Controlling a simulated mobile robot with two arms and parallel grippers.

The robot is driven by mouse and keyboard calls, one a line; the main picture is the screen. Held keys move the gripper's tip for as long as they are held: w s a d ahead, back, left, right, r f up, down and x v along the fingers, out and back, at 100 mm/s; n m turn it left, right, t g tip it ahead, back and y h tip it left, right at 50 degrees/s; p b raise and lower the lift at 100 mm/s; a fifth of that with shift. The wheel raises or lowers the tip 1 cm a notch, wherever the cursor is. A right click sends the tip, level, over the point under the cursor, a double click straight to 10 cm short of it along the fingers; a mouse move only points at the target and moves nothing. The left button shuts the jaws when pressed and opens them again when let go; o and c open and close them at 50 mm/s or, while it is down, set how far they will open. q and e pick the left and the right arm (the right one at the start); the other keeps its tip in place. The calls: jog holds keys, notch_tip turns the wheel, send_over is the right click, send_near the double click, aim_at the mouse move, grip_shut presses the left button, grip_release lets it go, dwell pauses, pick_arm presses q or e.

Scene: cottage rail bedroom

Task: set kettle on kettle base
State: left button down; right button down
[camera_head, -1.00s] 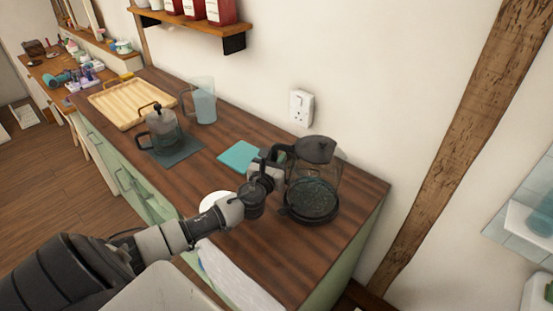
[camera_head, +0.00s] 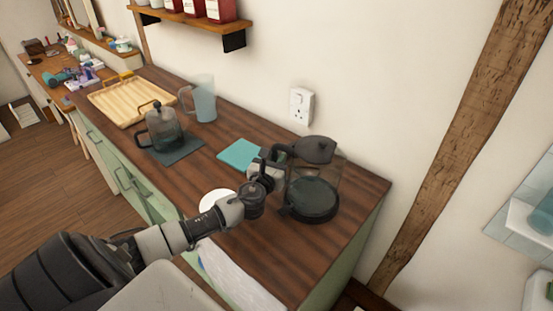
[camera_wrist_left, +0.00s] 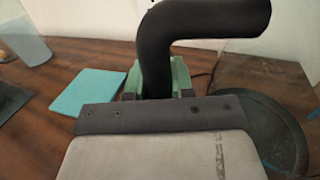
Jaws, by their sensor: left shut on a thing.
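The kettle (camera_head: 316,150) has a clear glass body, a black lid and a black handle, and it stands upright near the right end of the counter. My left gripper (camera_head: 266,174) is shut on the handle, at the kettle's left side. The handle (camera_wrist_left: 205,20) curves up from between the fingers in the left wrist view. A dark round kettle base (camera_head: 312,201) shows under and through the glass; a dark disc (camera_wrist_left: 265,125) also shows in the wrist view. I cannot tell whether the kettle touches the base. My right gripper is not in view.
On the wooden counter (camera_head: 350,195) are a teal mat (camera_head: 239,155), a white plate (camera_head: 214,201), a glass press pot (camera_head: 163,132) on a dark mat, a pitcher (camera_head: 202,104) and a wooden tray (camera_head: 118,101). A cloth (camera_head: 238,277) hangs at the front edge. The wall is close behind.

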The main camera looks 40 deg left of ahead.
pick_arm(q)
jog(key=c, duration=1.3)
grip_release()
jog(key=shift+o, duration=0.2)
jog(key=shift+s+f, duration=0.1)
jog(key=shift+f, duration=0.05)
jog(key=p+v, duration=0.2)
jog(key=v, duration=0.9)
